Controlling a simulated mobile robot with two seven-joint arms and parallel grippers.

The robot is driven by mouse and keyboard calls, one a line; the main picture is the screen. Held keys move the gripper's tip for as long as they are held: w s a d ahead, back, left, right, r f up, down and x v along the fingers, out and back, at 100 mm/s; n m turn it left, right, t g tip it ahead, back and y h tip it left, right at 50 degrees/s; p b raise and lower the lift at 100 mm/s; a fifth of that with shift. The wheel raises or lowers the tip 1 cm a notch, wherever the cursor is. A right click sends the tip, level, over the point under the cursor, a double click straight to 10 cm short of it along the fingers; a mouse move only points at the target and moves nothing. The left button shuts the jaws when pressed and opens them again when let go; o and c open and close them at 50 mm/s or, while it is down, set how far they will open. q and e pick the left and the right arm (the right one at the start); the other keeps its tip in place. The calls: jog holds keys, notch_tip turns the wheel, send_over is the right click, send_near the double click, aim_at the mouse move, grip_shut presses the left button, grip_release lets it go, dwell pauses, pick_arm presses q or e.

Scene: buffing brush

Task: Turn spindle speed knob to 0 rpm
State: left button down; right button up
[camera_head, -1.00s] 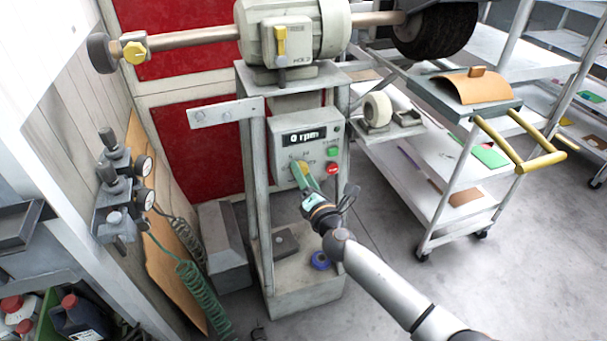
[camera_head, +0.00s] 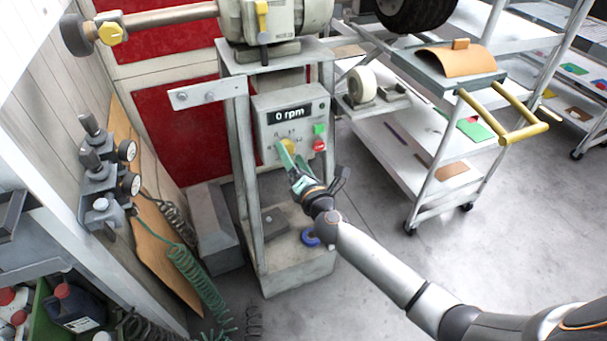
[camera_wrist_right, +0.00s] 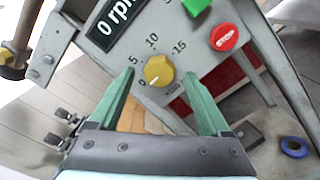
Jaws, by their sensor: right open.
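The yellow spindle speed knob (camera_wrist_right: 158,71) sits on the grey control box (camera_head: 262,108); in the wrist view its white mark points toward the 0 on the dial. In the head view the knob (camera_head: 288,146) is partly covered by my right gripper. The display (camera_head: 290,114) reads 0 rpm. My right gripper (camera_wrist_right: 165,95) is open, with its green fingers apart on either side below the knob and a gap around it. In the head view the right gripper (camera_head: 292,160) is in front of the panel. My left gripper does not show.
A green button (camera_head: 319,129) and a red stop button (camera_head: 319,145) are right of the knob. A metal bracket (camera_head: 208,93) juts out left of the box. A cart with yellow handles (camera_head: 500,120) stands to the right. The floor between is clear.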

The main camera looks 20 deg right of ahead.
jog(key=s, duration=1.1)
jog(key=shift+d, duration=0.2)
